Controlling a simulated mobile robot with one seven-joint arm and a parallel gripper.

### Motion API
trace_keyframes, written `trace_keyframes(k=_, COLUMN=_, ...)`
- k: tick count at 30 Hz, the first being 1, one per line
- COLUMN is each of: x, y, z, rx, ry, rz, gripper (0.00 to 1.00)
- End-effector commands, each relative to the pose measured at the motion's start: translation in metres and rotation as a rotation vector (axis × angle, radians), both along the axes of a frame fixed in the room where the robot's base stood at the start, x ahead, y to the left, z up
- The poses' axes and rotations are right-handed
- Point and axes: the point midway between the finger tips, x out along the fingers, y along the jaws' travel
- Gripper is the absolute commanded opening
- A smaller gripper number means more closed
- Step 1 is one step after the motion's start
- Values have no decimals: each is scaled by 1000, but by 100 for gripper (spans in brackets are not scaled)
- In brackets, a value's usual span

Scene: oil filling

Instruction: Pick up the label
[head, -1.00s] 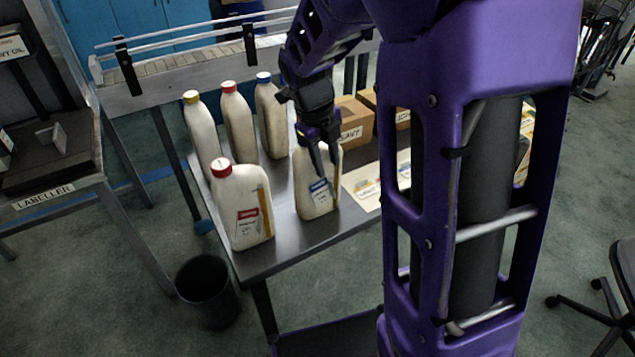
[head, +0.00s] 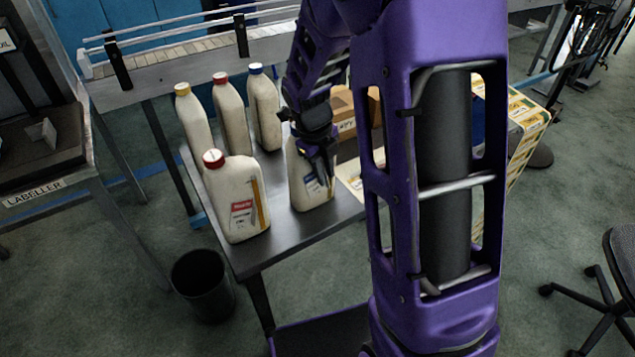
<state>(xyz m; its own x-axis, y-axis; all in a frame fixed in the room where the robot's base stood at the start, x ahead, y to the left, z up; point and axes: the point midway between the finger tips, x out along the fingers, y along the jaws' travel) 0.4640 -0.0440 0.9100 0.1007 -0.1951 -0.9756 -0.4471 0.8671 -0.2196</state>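My gripper (head: 324,180) points down in front of the cream bottle (head: 303,195) at the front right of the grey table. I cannot tell whether its fingers touch the bottle or how far apart they are. That bottle has a blue label (head: 315,187), partly covered by the fingers. Its cap is hidden behind my arm. A red-capped bottle (head: 220,195) to its left carries a red label (head: 242,211). A pale sheet (head: 350,172) lies right of my gripper, mostly hidden by my arm. No loose label shows clearly in the visible part.
Several bottles stand at the back of the table (head: 285,232), with yellow, red and blue caps. A cardboard box (head: 343,115) is behind my gripper. A bench marked LABELLER (head: 33,193) is at left. A black bin (head: 202,285) stands on the floor. A chair (head: 618,280) is at right.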

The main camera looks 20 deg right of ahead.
Motion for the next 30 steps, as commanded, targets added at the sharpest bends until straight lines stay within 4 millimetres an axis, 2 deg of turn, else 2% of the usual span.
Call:
trace_keyframes(k=1, x=0, y=0, z=0, rx=0, ry=0, rz=0, gripper=12)
trace_keyframes(k=3, x=0, y=0, z=0, rx=0, ry=0, rz=0, gripper=0)
trace_keyframes(k=20, x=0, y=0, z=5, rx=0, ry=-1, rz=0, gripper=0)
trace_keyframes(k=26, x=1, y=0, z=27, rx=-1, ry=-5, rz=1, gripper=0)
trace_keyframes(k=30, x=1, y=0, z=52, rx=-1, ry=-5, rz=0, gripper=0)
